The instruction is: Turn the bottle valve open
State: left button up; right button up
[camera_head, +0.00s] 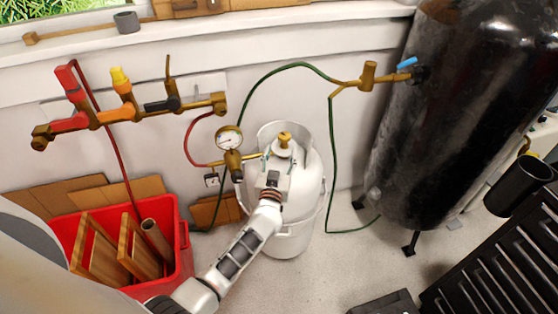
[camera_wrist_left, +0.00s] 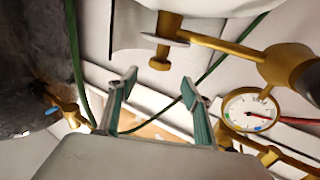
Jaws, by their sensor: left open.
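The white gas bottle (camera_head: 297,205) stands upright on the floor by the wall, with a brass valve (camera_head: 284,141) on top. In the left wrist view the brass valve (camera_wrist_left: 166,28) shows at top centre, beyond the fingertips. A brass regulator with a round gauge (camera_head: 229,138) sits left of the valve; its dial also shows in the wrist view (camera_wrist_left: 250,111). My left gripper (camera_head: 278,158) is close to the valve on the near side. Its teal fingers (camera_wrist_left: 158,83) are spread with nothing between them. My right gripper is not in view.
A brass manifold (camera_head: 140,110) with red, orange and black handles is on the wall. A red crate (camera_head: 183,268) holds wooden pieces at lower left. A large dark tank (camera_head: 440,120) stands right. Green hoses (camera_head: 331,150) run between the fittings. Some floor is clear.

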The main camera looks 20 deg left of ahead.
pick_arm(q)
jog(key=shift+s+d, duration=0.15)
jog(key=shift+s, duration=0.65)
jog(key=shift+s+d, duration=0.1)
jog(key=shift+s, duration=0.65)
jog(key=s+f+m+g+h, duration=0.2)
jog(key=s+f, duration=0.2)
jog(key=s, duration=0.7)
jog(key=s+d+f+m+g+h+p, duration=0.1)
jog(key=s+f, duration=0.3)
jog(key=s, duration=0.7)
jog(key=s+d+f+m+g+h, duration=0.1)
jog(key=s+f+m+g+h, duration=0.1)
jog(key=s, duration=0.9)
notch_tip(320, 180, down, 2)
jog(key=shift+f+m+g+h, duration=0.1)
jog(key=shift+m+g+h, duration=0.3)
jog(key=shift+m+g, duration=0.5)
